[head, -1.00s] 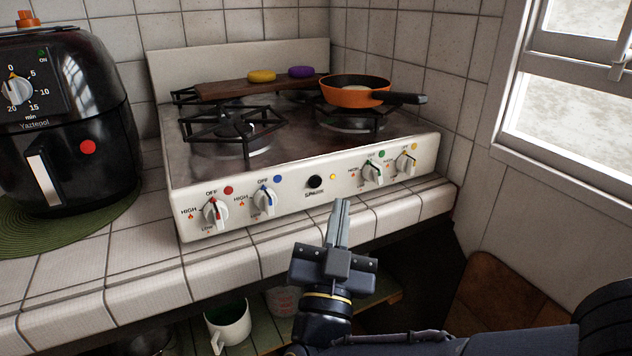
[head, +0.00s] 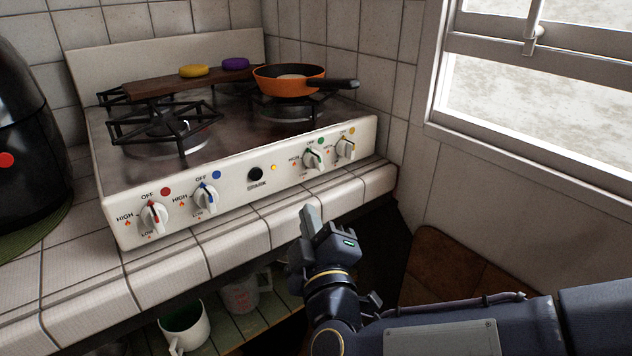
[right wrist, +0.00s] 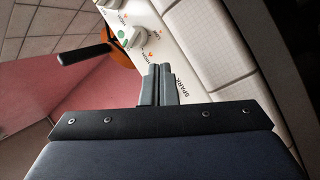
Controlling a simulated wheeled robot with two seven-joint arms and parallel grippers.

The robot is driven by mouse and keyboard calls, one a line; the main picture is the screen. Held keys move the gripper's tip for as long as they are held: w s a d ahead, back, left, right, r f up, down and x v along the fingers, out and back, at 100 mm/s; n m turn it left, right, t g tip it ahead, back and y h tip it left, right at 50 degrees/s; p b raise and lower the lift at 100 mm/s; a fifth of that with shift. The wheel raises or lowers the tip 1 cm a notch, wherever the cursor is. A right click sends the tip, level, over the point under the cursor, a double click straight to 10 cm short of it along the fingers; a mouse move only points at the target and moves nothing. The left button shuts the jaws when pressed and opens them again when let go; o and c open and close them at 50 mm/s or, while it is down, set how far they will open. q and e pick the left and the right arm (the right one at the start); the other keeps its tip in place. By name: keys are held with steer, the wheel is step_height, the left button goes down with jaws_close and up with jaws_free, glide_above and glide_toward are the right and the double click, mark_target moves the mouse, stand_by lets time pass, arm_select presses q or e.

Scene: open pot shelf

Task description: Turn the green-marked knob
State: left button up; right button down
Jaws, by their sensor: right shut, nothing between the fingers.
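The green-marked knob (head: 313,158) is on the white front panel of the stove (head: 225,190), right of the spark button, with a green dot above it. The knob also shows near the top of the right wrist view (right wrist: 132,37). My right gripper (head: 308,214) is shut and empty, in front of the panel and below the green-marked knob in the head view, apart from it. Its closed fingers (right wrist: 158,84) point toward the panel in the right wrist view. My left gripper is not in view.
A yellow-marked knob (head: 346,148) sits close on the right. Blue-marked (head: 205,199) and red-marked (head: 154,217) knobs are at left. An orange pan (head: 288,82) stands on the back right burner, its handle pointing right. A tiled counter edge (head: 250,240) runs below the panel.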

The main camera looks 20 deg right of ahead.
mark_target(323, 197)
steer(key=w+n+y, duration=0.1)
steer(key=w+n, duration=0.1)
steer(key=n, duration=0.2)
steer(key=w+n+y, duration=0.1)
steer(key=w+n, duration=0.1)
steer(key=n, duration=0.2)
steer(key=w+n+g+y, duration=0.1)
steer(key=w+n, duration=0.1)
steer(key=n, duration=0.2)
steer(key=shift+w+r+n+y, duration=0.25)
steer(key=shift+w+n+y, duration=0.05)
steer(key=shift+w, duration=0.05)
steer(key=shift+w+d+r, duration=0.1)
steer(key=shift+d+r, duration=0.15)
steer(key=shift+d, duration=0.4)
steer(key=shift+w+d+r, duration=0.1)
steer(key=shift+d+r, duration=0.15)
steer(key=shift+d, duration=0.35)
steer(key=shift+w+d+r, duration=0.15)
steer(key=shift+w+d, duration=0.1)
steer(key=shift+d, duration=0.3)
steer(key=shift+w+d, duration=0.1)
steer(key=shift+d, duration=0.25)
steer(key=shift+w+d+r, duration=0.1)
steer(key=shift+d, duration=0.2)
steer(key=shift+w+d, duration=0.1)
steer(key=shift+d, duration=0.25)
